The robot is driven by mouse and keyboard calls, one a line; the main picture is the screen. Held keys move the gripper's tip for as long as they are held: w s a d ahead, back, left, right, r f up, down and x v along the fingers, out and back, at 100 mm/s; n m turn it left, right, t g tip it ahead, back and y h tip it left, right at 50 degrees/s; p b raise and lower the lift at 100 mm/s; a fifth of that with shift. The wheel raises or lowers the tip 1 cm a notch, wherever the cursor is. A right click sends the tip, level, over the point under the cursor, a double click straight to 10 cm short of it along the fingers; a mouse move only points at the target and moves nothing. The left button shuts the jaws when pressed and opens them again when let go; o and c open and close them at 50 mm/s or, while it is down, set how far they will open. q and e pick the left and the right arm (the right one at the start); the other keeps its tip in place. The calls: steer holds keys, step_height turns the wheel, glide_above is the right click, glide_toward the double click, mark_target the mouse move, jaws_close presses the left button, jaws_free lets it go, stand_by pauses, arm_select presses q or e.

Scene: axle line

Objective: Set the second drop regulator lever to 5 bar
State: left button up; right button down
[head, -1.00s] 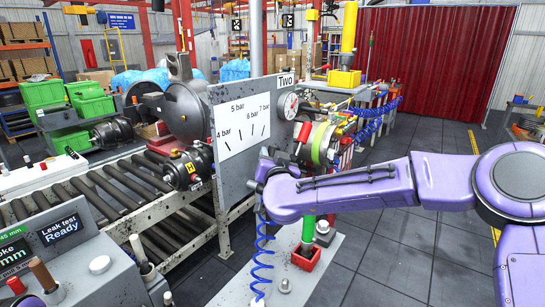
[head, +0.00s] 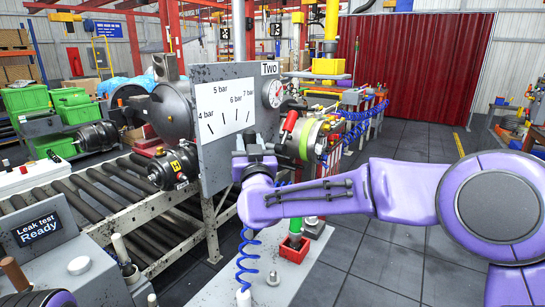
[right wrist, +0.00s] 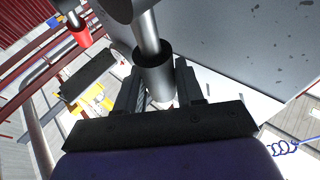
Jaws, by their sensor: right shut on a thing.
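The grey regulator panel (head: 213,165) is marked "Two". My right gripper (head: 254,152) is at the panel's face, below the scale. In the right wrist view, my right gripper (right wrist: 160,95) is shut on the lever (right wrist: 152,72), a grey rod with a dark collar between the two fingers. The gripper hides the lever in the head view, so I cannot tell which mark it points to. My left gripper is out of view.
A red-handled part (head: 290,121) and a green ring (head: 305,140) stand just right of my right gripper. A blue coiled hose (head: 246,258) hangs below. A roller conveyor (head: 95,195) runs left of the panel. The floor at right is open.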

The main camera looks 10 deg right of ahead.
steer(key=n+b, duration=0.1)
steer(key=s+a+n+t+y+b, duration=0.1)
steer(key=shift+f+b, duration=0.25)
steer(key=shift+b, duration=0.1)
steer(key=shift+s+a+r+n+t+y+b, duration=0.2)
steer(key=shift+n+t+y+b, duration=0.15)
steer(key=shift+b, duration=0.2)
steer(key=c, duration=1.1)
jaws_free()
steer(key=shift+o, duration=0.2)
steer(key=shift+w+a+f, duration=0.1)
steer(key=shift+w, duration=0.15)
steer(key=shift+s, duration=0.1)
